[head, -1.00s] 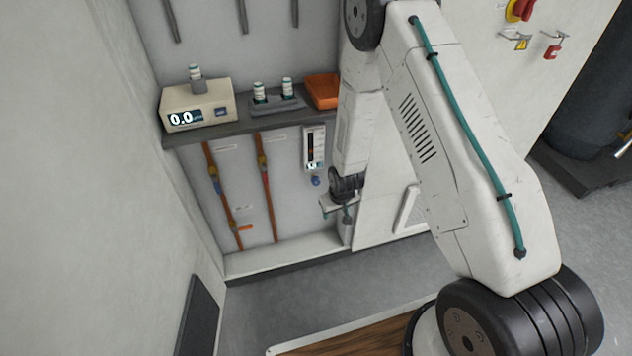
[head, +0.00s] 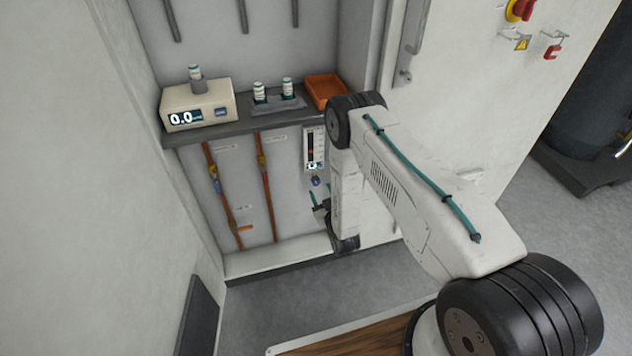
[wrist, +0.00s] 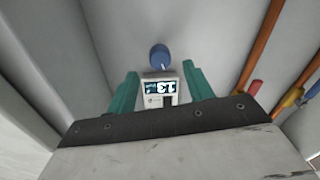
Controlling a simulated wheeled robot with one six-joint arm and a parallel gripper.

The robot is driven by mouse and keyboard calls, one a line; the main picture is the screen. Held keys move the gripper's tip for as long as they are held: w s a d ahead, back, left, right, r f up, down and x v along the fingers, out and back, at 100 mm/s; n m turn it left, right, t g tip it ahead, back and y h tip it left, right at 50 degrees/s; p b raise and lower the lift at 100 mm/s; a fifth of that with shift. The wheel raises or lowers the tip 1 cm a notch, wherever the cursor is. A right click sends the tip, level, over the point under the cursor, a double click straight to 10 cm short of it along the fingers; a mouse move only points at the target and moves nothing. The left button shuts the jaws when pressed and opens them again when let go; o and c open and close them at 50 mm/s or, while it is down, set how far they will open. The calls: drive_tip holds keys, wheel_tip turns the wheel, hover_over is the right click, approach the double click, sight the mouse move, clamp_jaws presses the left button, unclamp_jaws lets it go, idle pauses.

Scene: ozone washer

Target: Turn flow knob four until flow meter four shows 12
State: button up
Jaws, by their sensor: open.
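The flow meter (head: 314,148), a white upright panel with a dark scale and a small display, is on the back wall below the shelf. The blue flow knob (head: 316,181) sits just under it. In the wrist view the knob (wrist: 159,55) is ahead of the fingertips, and the meter's display (wrist: 160,88) appears upside down, seeming to read 13. My gripper (head: 317,201), with teal fingers, is just below the knob. In the wrist view my gripper (wrist: 160,69) is open with nothing between its fingers; the knob is apart from them. No number four label is legible.
A shelf (head: 235,128) above carries a beige device (head: 198,107) showing 0.0, capped bottles in a dark holder (head: 277,104) and an orange tray (head: 325,91). Orange pipes (head: 266,190) run down the wall at left. A white cabinet (head: 450,110) stands at right.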

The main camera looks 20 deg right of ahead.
sight(317, 183)
drive_tip(key=w, duration=0.6)
drive_tip(key=shift+w+a, duration=0.15)
drive_tip(key=shift+w, duration=0.1)
drive_tip(key=c, duration=1)
drive_tip(key=shift+n, duration=0.8)
drive_tip(key=o, duration=1)
